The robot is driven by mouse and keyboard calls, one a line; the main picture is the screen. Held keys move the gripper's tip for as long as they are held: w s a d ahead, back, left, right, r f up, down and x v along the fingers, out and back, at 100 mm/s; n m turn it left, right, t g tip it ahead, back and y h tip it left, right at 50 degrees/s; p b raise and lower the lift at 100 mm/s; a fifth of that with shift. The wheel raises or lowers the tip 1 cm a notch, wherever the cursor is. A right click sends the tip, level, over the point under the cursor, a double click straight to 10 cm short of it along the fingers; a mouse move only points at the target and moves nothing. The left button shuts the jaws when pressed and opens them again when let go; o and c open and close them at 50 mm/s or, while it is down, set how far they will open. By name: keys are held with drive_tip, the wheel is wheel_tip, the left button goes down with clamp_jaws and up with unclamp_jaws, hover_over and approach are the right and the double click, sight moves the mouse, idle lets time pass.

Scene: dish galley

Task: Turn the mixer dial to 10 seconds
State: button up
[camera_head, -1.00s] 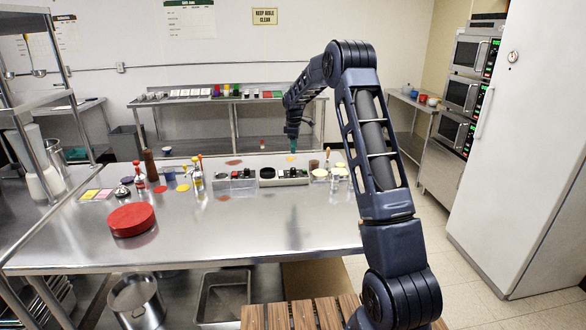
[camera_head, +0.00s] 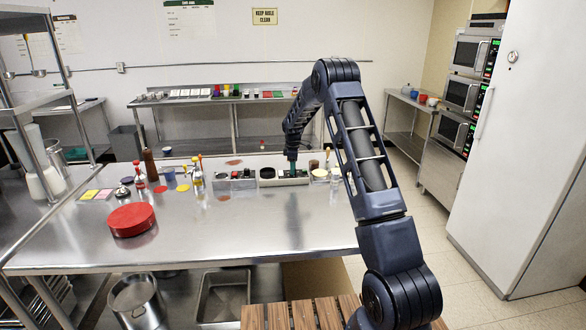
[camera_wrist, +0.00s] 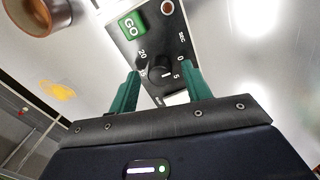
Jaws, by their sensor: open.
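The mixer's control panel (camera_wrist: 140,40) is dark with a green GO button (camera_wrist: 130,25) and a black dial (camera_wrist: 155,76). Around the dial I read 20, 0 and 5, with "sec" beyond; the other marks are partly covered. A small white mark on the dial lies on the side near the 5; its exact aim is hard to tell. My gripper (camera_wrist: 163,88) is open, its teal fingers on either side of the dial; I cannot tell whether they touch it. In the head view my gripper (camera_head: 292,170) is down at the mixer (camera_head: 268,182) on the steel table.
A round red lid-like object (camera_head: 131,220) and sauce bottles (camera_head: 197,180) stand to the left on the table (camera_head: 250,235). A brown cup (camera_wrist: 38,12) is near the panel in the wrist view. The table's front middle is clear.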

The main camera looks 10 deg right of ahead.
drive_tip(key=shift+f, duration=0.2)
drive_tip(key=c, duration=1)
drive_tip(key=shift+m, duration=0.3)
